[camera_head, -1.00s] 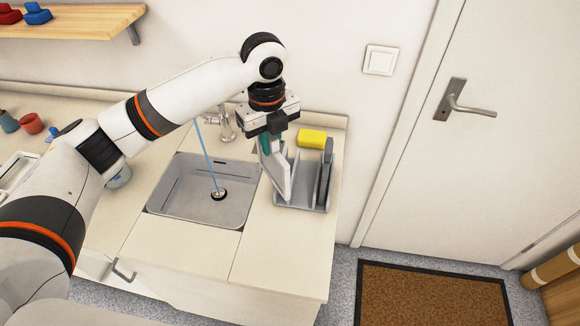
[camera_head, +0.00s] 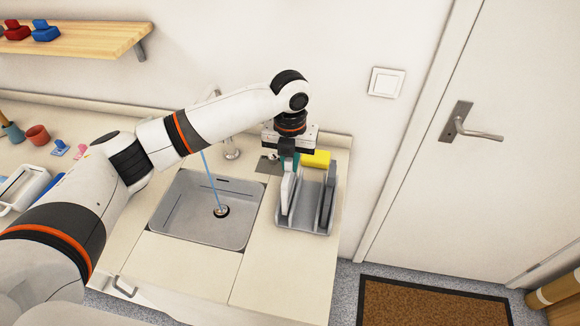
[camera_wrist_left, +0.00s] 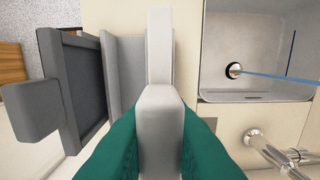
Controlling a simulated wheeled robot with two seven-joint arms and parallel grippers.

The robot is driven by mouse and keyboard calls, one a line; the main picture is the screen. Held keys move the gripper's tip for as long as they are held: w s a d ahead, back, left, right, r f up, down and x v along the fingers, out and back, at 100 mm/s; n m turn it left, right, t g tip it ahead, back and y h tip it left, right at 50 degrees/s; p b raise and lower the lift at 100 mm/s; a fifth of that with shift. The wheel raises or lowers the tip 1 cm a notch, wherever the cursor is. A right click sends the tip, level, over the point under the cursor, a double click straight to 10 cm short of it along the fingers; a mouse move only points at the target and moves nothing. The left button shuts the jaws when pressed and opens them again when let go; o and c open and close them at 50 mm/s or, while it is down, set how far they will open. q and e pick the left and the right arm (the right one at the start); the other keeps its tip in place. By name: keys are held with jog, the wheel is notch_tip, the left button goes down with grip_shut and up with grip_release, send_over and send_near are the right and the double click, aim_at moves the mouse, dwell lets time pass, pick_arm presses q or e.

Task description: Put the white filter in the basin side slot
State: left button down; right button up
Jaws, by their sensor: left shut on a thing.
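The white filter (camera_head: 288,192) is a thin, pale panel. It stands nearly upright at the basin side of the grey two-slot rack (camera_head: 305,228), right of the basin (camera_head: 185,222). My left gripper (camera_head: 290,160) is shut on its top end, with the teal fingers on both sides in the left wrist view (camera_wrist_left: 160,135). The filter's lower edge is hidden, so I cannot tell whether it rests on the slot floor. A dark grey filter (camera_head: 327,198) stands in the rack's far slot; it also shows in the left wrist view (camera_wrist_left: 72,90). My right gripper is out of view.
A yellow sponge (camera_head: 316,159) lies just behind the rack. A tap (camera_head: 231,148) stands behind the basin, with a thin blue stream falling into it. The counter (camera_head: 275,265) in front of the rack is clear. The wall is close behind.

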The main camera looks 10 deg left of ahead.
pick_arm(q)
notch_tip(320, 180, down, 2)
jog(key=shift+f, duration=0.45)
jog(key=c, duration=1.4)
grip_release()
jog(key=shift+o, duration=0.2)
notch_tip(320, 180, up, 11)
jog(key=shift+r+b, duration=0.2)
jog(key=shift+b, duration=0.95)
jog(key=shift+r, duration=0.45)
